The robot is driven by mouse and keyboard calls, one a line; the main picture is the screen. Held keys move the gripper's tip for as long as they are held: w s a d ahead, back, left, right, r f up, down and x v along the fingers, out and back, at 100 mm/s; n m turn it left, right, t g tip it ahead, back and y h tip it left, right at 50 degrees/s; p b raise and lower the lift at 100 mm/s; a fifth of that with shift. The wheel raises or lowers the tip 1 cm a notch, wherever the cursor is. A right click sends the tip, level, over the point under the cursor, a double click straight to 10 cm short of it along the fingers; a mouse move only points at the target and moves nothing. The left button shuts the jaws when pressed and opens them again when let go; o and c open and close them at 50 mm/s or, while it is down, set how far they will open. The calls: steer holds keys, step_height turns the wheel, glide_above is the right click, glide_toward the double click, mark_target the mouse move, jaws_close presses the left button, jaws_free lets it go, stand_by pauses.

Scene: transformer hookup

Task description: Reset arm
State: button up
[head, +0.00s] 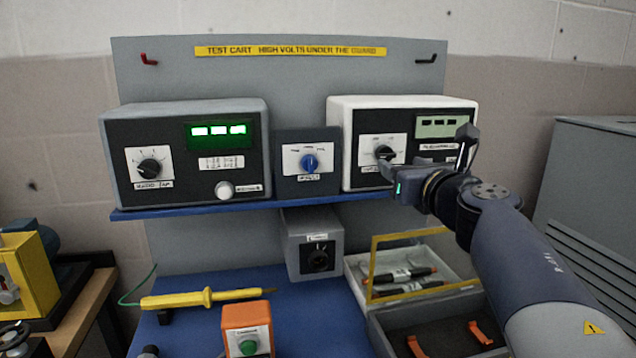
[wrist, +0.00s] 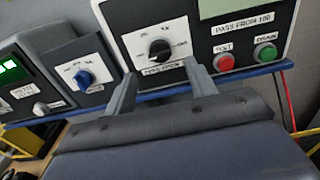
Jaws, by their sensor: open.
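My gripper (head: 388,172) is open and empty in front of the right-hand white instrument (head: 403,108) on the blue shelf. In the wrist view its two fingers (wrist: 160,88) stand apart, below the black knob (wrist: 160,49) on that instrument's white dial plate. The knob also shows in the head view (head: 385,152), just above the gripper. I cannot tell whether the fingers touch the panel. My arm (head: 530,250) reaches in from the lower right and hides the right part of the instrument's front. The wrist view shows a red button (wrist: 223,62) and a green button (wrist: 264,53) there.
A grey instrument with a lit green display (head: 220,131) and a blue-knob box (head: 309,163) stand on the shelf (head: 240,205). Below are a yellow probe (head: 205,298), an orange box with a green button (head: 247,320), and a case with a yellow-framed lid (head: 372,265).

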mark_target(388, 156)
steer(key=w, duration=0.3)
steer(key=w+a, duration=0.1)
steer(key=w, duration=0.2)
steer(key=shift+w+a, duration=0.1)
steer(key=shift+a, duration=0.05)
